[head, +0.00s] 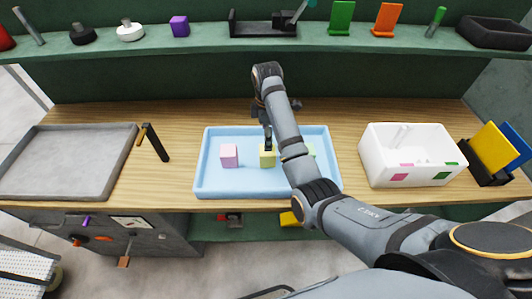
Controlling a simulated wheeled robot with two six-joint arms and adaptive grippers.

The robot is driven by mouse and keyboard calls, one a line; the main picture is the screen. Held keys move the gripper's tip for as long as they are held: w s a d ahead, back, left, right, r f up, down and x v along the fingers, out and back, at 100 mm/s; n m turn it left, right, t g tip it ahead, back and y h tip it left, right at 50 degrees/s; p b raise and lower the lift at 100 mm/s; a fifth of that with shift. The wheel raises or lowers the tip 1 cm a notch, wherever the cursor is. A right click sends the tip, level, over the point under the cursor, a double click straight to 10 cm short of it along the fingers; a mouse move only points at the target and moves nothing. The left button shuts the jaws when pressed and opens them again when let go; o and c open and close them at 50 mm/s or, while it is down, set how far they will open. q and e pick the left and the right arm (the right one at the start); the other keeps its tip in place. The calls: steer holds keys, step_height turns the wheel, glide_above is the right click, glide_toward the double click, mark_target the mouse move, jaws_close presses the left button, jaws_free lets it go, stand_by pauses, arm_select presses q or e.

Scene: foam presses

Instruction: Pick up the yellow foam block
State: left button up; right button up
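The yellow foam block (267,159) sits in the light blue tray (222,191) on the wooden bench, between a pink block (229,155) and a mostly hidden green block (312,151). My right gripper (268,146) points down at the yellow block. A dark finger overlaps the block's top edge. I cannot tell whether the fingers are closed on it, because my own arm hides part of the gripper. My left gripper is not in view.
A white box (374,166) with pink and green marks stands right of the tray. A grey tray (66,162) and a black-and-orange tool (153,143) lie to the left. A shelf (190,48) with tools and coloured holders runs along the back.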

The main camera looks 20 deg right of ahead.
mark_target(267, 153)
steer(key=f, duration=0.2)
steer(key=shift+s+f+b, duration=0.3)
steer(key=shift+f+b, duration=0.05)
steer(key=shift+f, duration=0.05)
steer(key=f, duration=0.1)
steer(key=f+p, duration=0.1)
steer(key=f, duration=0.1)
steer(key=shift+w+d+f, duration=0.1)
steer(key=shift+w+f, duration=0.15)
steer(key=shift+w, duration=0.1)
step_height(267, 153, down, 3)
steer(key=shift+r+p, duration=0.15)
steer(key=shift+p, duration=0.2)
steer(key=shift+w+f, duration=0.1)
steer(key=shift+f, duration=0.4)
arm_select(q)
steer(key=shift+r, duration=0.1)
arm_select(e)
steer(key=c, duration=1)
